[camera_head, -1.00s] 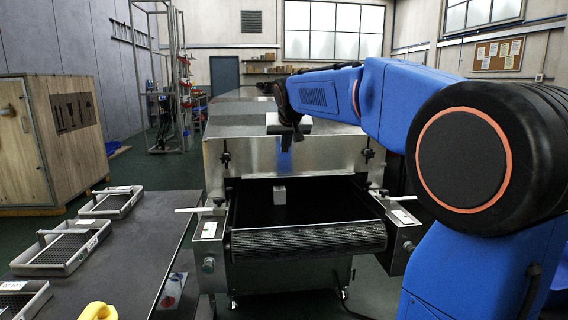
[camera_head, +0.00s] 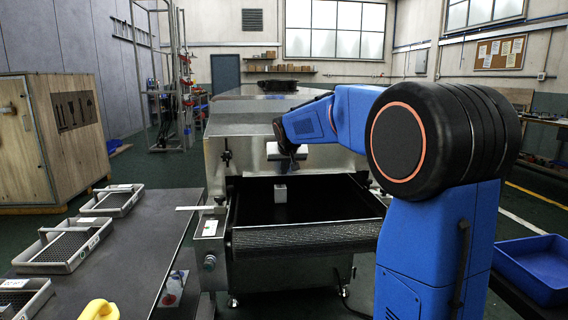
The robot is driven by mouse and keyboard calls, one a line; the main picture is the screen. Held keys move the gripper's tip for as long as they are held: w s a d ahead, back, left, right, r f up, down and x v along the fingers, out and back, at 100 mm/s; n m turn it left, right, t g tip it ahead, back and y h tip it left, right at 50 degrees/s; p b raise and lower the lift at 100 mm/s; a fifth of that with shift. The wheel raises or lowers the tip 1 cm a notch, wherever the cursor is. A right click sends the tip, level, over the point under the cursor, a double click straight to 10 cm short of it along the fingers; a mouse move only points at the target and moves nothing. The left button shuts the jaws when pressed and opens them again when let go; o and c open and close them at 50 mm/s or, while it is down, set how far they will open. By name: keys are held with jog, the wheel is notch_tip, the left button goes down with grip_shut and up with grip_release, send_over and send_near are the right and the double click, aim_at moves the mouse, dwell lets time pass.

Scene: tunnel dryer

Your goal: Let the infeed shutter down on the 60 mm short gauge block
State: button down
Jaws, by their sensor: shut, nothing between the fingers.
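The gauge block (camera_head: 280,194) is a small light-grey block standing upright on the dark belt in the infeed opening. The infeed shutter (camera_head: 250,160) is the bright metal panel across the dryer front; its lower edge is near the block's top in the picture, but I cannot tell whether they touch. My gripper (camera_head: 290,158) is shut and empty, in front of the shutter and above the block in the picture. Its fingertips are small and dark.
The mesh belt (camera_head: 300,239) runs out toward me, with a white lever (camera_head: 196,208) at its left. A dark table (camera_head: 140,245) with grey trays (camera_head: 62,245) and a yellow object (camera_head: 98,311) is at left. A blue bin (camera_head: 540,262) is at right.

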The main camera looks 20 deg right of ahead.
aim_at(284, 187)
jog(key=shift+f, duration=0.25)
notch_tip(284, 187, down, 4)
jog(key=shift+r, duration=0.1)
dwell(0.4)
jog(key=shift+r, duration=0.2)
jog(key=shift+r, duration=0.3)
jog(key=r, duration=0.4)
jog(key=shift+s+a, duration=0.1)
jog(key=shift+s, duration=0.15)
jog(key=v, duration=0.9)
